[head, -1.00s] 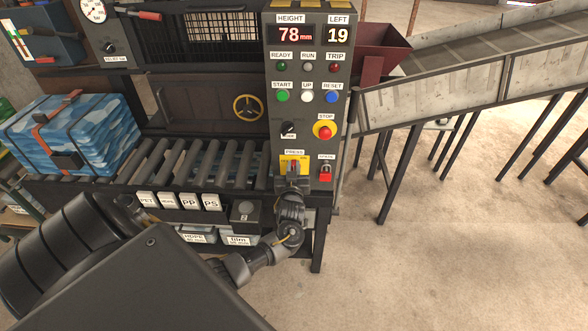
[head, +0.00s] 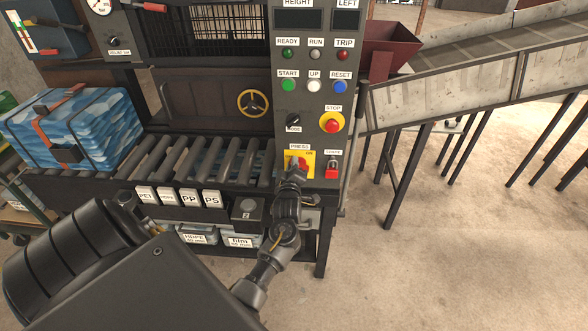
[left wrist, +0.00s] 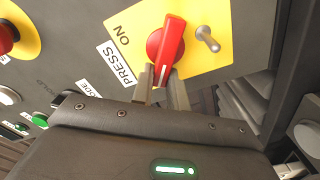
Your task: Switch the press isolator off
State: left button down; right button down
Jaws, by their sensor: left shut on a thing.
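The press isolator is a red rotary handle (left wrist: 168,42) on a yellow plate (left wrist: 205,18) marked ON, beside a PRESS label. In the head view its plate (head: 309,165) is low on the grey control panel, with the red handle partly hidden by my gripper. My left gripper (head: 293,176) reaches it from below. In the left wrist view my left gripper's fingers (left wrist: 161,82) are shut around the handle's end that bears a white line. The HEIGHT display (head: 298,19) and LEFT display (head: 347,19) are dark. My right gripper is not in view.
A red safety-type switch (head: 332,170) sits just right of the plate, and the STOP button (head: 332,123) is above. A small metal lever (left wrist: 208,40) stands on the plate beside the handle. Rollers (head: 215,160) lie left; open floor (head: 450,250) lies right.

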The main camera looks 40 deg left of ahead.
pick_arm(q)
jog(key=shift+s+a+f+n+b, duration=0.1)
jog(key=shift+f+n+b, duration=0.15)
jog(key=shift+n+b, duration=0.6)
jog(key=shift+w+a+f+n+b, duration=0.1)
jog(key=shift+f+n+b, duration=0.2)
jog(key=shift+n, duration=1.2)
jog(key=shift+s+f+n+b, duration=0.1)
jog(key=shift+f+n+b, duration=0.15)
jog(key=shift+n+b, duration=0.6)
jog(key=shift+n, duration=0.4)
jog(key=c, duration=1.4)
grip_release()
jog(key=shift+p, duration=0.3)
